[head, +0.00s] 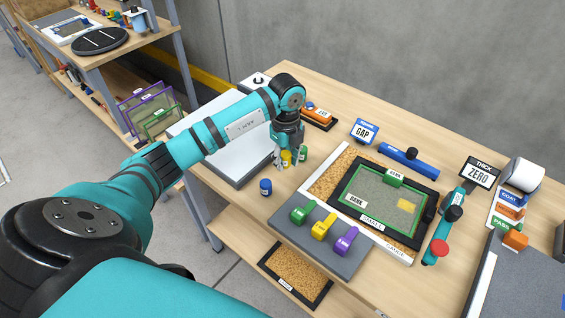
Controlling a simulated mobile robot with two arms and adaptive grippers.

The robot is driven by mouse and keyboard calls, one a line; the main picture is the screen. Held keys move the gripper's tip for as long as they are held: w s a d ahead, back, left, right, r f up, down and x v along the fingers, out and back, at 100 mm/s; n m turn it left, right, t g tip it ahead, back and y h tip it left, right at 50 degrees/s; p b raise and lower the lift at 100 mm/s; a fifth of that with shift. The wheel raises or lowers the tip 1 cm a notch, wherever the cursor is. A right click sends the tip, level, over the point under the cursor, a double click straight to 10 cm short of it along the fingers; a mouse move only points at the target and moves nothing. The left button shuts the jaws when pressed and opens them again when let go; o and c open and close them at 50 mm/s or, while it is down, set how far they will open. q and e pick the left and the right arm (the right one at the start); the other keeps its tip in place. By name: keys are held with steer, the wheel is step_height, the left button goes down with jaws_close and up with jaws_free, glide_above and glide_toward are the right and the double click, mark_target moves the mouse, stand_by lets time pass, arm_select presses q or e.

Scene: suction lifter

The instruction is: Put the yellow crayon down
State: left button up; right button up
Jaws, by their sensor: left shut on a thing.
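My left gripper (286,162) reaches over the wooden table from the left and points down. It is shut on the yellow crayon (286,157), a short upright cylinder partly hidden by the fingers. I cannot tell whether its bottom touches the table. A green crayon-like cylinder (303,154) stands just right of the fingers, very close to them. A similar blue cylinder (265,187) stands apart, to the front left of the gripper. My right gripper is not in view.
A grey board with green, yellow and purple blocks (322,225) lies in front. A framed panel on a cork board (385,200) is to the right. A white slab (215,150) lies left, under my arm. Behind are an orange tool (318,115), a GAP sign (364,131) and a blue bar (408,158).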

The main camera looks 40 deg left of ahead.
mark_target(285, 176)
arm_select(q)
step_height(285, 176, down, 4)
steer(key=shift+s+r+p, duration=0.1)
steer(key=shift+p, duration=0.3)
steer(key=shift+f, duration=0.35)
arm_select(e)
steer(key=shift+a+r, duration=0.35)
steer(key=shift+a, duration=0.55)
arm_select(q)
steer(key=o, duration=1)
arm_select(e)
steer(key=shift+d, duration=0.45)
arm_select(q)
steer(key=shift+a+r, duration=0.1)
steer(key=shift+r, duration=0.2)
step_height(285, 176, up, 10)
steer(key=b, duration=0.2)
steer(key=shift+r+b, duration=0.2)
steer(key=shift+b, duration=0.2)
steer(key=shift+r, duration=0.7)
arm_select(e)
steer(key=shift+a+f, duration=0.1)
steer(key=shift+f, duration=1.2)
